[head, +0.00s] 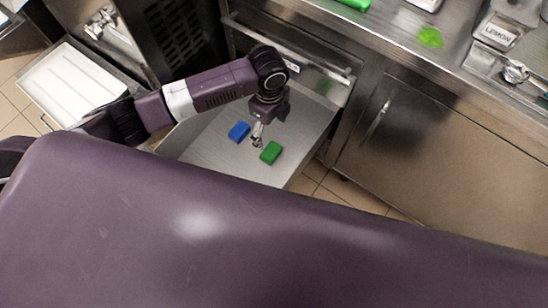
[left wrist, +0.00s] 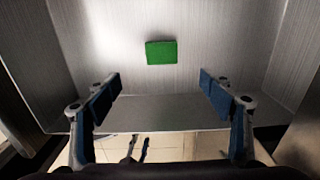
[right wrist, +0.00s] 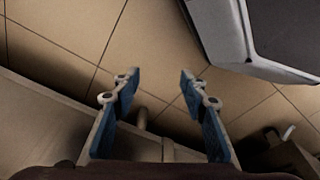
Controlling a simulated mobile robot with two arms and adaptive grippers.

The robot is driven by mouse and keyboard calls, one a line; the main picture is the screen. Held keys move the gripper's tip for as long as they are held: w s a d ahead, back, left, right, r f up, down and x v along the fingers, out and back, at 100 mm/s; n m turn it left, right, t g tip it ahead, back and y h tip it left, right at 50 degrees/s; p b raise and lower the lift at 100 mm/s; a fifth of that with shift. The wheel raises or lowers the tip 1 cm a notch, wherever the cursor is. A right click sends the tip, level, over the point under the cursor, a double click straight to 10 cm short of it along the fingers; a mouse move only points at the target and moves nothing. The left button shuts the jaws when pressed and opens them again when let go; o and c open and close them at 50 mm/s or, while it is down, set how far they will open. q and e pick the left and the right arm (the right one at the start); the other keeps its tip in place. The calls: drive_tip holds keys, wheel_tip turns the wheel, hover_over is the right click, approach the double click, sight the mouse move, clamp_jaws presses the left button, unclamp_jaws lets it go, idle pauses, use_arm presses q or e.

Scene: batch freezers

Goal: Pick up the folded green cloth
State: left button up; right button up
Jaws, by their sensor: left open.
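The folded green cloth (head: 271,152) lies flat in an open metal drawer (head: 215,160). It also shows in the left wrist view (left wrist: 161,52), ahead of the fingers and centred between them.
A steel counter (head: 400,45) above holds a green item (head: 352,3), a green spill (head: 430,37) and a LEMON-labelled container (head: 497,33). A closed cabinet door (head: 440,150) is at right. Another open drawer (head: 70,85) is at left.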

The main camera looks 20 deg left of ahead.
use_arm(q)
drive_tip(key=b, duration=0.4)
hover_over(271, 151)
drive_tip(key=f, duration=0.6)
drive_tip(key=shift+w+d+f, duration=0.15)
drive_tip(key=shift+w+f, duration=0.05)
use_arm(e)
drive_tip(key=w+f, duration=0.3)
use_arm(q)
drive_tip(key=shift+f+b, duration=0.5)
drive_tip(key=shift+f, duration=1)
drive_tip(key=f, duration=0.1)
drive_tip(key=f+b, duration=0.1)
drive_tip(key=f, duration=0.2)
drive_tip(key=shift+s, duration=0.3)
drive_tip(key=shift+f, duration=0.3)
use_arm(e)
drive_tip(key=w+r, duration=0.3)
drive_tip(key=r, duration=0.4)
drive_tip(key=shift+w+a+r+t, duration=0.15)
drive_tip(key=shift+a+r+t, duration=0.1)
drive_tip(key=shift+t, duration=0.05)
use_arm(q)
drive_tip(key=shift+c, duration=0.6)
drive_tip(key=c, duration=1.1)
drive_tip(key=shift+r, duration=0.1)
drive_tip(key=shift+c, duration=0.2)
